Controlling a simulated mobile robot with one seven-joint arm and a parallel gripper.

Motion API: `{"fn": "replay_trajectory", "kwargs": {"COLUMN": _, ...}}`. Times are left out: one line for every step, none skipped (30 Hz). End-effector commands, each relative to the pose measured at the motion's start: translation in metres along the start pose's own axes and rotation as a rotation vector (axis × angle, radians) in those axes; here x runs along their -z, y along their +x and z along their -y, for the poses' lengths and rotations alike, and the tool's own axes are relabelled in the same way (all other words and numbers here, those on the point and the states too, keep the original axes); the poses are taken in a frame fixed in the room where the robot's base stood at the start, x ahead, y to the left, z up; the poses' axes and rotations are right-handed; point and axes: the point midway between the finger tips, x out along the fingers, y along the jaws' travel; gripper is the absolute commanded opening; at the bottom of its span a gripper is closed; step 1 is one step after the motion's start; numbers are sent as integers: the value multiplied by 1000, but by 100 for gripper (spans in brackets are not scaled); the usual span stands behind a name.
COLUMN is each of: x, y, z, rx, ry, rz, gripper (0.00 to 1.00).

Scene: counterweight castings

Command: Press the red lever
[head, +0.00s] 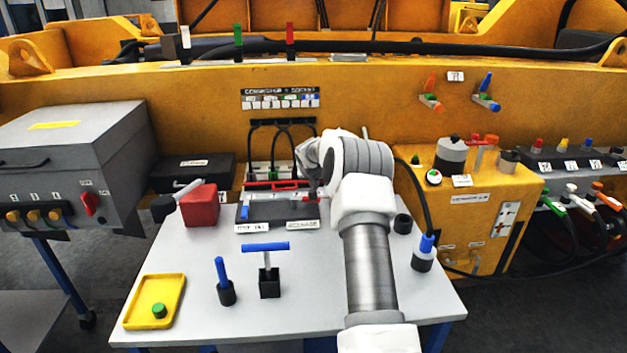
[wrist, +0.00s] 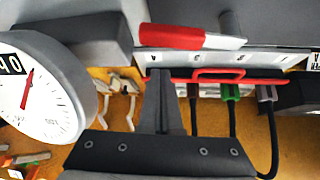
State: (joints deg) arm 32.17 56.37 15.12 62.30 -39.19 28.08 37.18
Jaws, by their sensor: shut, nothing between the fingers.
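Several red handles are in view, and I cannot tell for certain which is the task's lever. In the head view an upright red lever (head: 290,36) stands on the yellow frame at the back, right of a green one. In the wrist view a red-gripped lever with a pale shaft (wrist: 178,37) lies across the top, above a labelled strip. A red bar handle (wrist: 218,73) runs below it. My gripper (wrist: 160,75) is shut and empty, its fingertips overlapping the strip's left part in the picture; contact cannot be told. In the head view my arm hides its fingertips.
A blue T-handle (head: 266,247), a short blue lever (head: 222,275) and a yellow tray (head: 172,283) stand on the grey table. A red box (head: 199,205) is at left. In the wrist view a dial (wrist: 45,90) is close on the left; cables (wrist: 233,120) hang at right.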

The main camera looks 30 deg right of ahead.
Motion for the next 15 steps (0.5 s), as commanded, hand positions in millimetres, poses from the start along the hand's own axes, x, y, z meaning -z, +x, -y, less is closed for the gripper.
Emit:
{"fn": "replay_trajectory", "kwargs": {"x": -1, "y": 8, "z": -1, "rx": 0, "ry": 1, "rz": 1, "gripper": 0}}
{"fn": "replay_trajectory", "kwargs": {"x": -2, "y": 8, "z": 0, "rx": 0, "ry": 0, "rz": 0, "gripper": 0}}
{"fn": "replay_trajectory", "kwargs": {"x": -5, "y": 2, "z": 0, "rx": -1, "ry": -1, "rz": 0, "gripper": 0}}
{"fn": "replay_trajectory", "kwargs": {"x": -7, "y": 0, "z": 0, "rx": -1, "ry": -1, "rz": -1, "gripper": 0}}
{"fn": "replay_trajectory", "kwargs": {"x": -10, "y": -1, "z": 0, "rx": -1, "ry": -2, "rz": 0, "gripper": 0}}
{"fn": "replay_trajectory", "kwargs": {"x": -12, "y": -4, "z": 0, "rx": -1, "ry": -2, "rz": 0, "gripper": 0}}
{"fn": "replay_trajectory", "kwargs": {"x": -15, "y": -6, "z": 0, "rx": -1, "ry": -2, "rz": 0, "gripper": 0}}
{"fn": "replay_trajectory", "kwargs": {"x": -17, "y": -7, "z": 0, "rx": -1, "ry": -1, "rz": 1, "gripper": 0}}
{"fn": "replay_trajectory", "kwargs": {"x": -19, "y": -9, "z": 0, "rx": 0, "ry": -2, "rz": 0, "gripper": 0}}
{"fn": "replay_trajectory", "kwargs": {"x": -21, "y": -11, "z": 0, "rx": 0, "ry": -3, "rz": 0, "gripper": 0}}
{"fn": "replay_trajectory", "kwargs": {"x": -23, "y": -12, "z": 0, "rx": 0, "ry": -2, "rz": 0, "gripper": 0}}
{"fn": "replay_trajectory", "kwargs": {"x": -26, "y": -13, "z": 0, "rx": 0, "ry": -1, "rz": 1, "gripper": 0}}
{"fn": "replay_trajectory", "kwargs": {"x": -26, "y": -15, "z": 0, "rx": 0, "ry": -1, "rz": 0, "gripper": 0}}
{"fn": "replay_trajectory", "kwargs": {"x": -27, "y": -16, "z": 0, "rx": 0, "ry": -1, "rz": 0, "gripper": 0}}
{"fn": "replay_trajectory", "kwargs": {"x": -29, "y": -17, "z": 0, "rx": 0, "ry": -1, "rz": 0, "gripper": 0}}
